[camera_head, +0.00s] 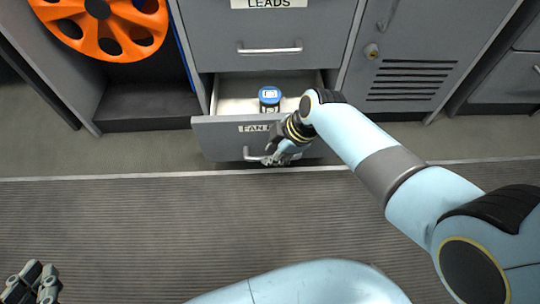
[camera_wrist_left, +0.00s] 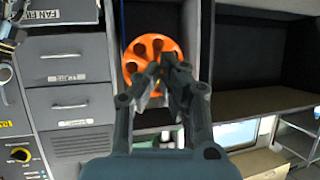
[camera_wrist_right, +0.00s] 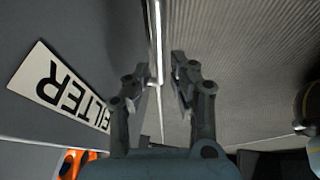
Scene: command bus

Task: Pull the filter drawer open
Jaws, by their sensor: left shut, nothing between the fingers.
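The filter drawer (camera_head: 220,140) is the lowest grey drawer in the head view, and it stands pulled out from the cabinet. Its label reads "FAN" and the rest is hidden by my right gripper; the right wrist view shows "FILTER" on the label (camera_wrist_right: 62,88). My right gripper (camera_head: 274,155) is at the drawer's bar handle (camera_head: 250,156). In the right wrist view the handle bar (camera_wrist_right: 157,35) runs between its fingers, with a narrow gap on the right finger's side. My left gripper (camera_head: 38,272) is shut and empty, low at the left, away from the drawer.
A blue-topped container (camera_head: 269,96) stands inside the drawer. A closed drawer labelled "LEADS" (camera_head: 270,30) is above, and a vented locker door (camera_head: 415,75) is to the right. An orange wheel (camera_head: 110,28) is at upper left. The ribbed floor (camera_head: 170,225) in front is clear.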

